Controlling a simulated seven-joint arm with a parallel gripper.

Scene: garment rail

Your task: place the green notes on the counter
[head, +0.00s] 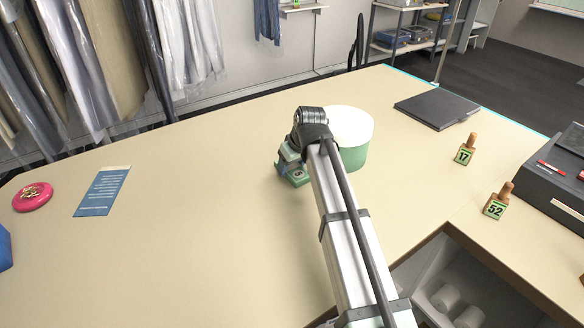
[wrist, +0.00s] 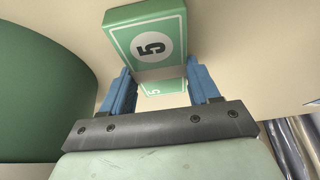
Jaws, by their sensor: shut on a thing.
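The green notes (wrist: 144,40) are a small green block with a white border and a "5" in a white circle. In the wrist view they sit between the two blue fingers of my gripper (wrist: 160,82), which is shut on them. In the head view the notes (head: 297,181) show as a green corner below my gripper (head: 290,163), mostly hidden by it. They are low over the counter (head: 215,220), left of the green cylinder. I cannot tell whether they touch the surface.
A green cylinder with a white top (head: 357,143) stands close to my gripper's right. A dark flat folder (head: 438,109) and number blocks 17 (head: 464,155) and 52 (head: 495,208) lie further right. A blue card (head: 102,192) and pink dish (head: 33,198) are left; the counter's middle is clear.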

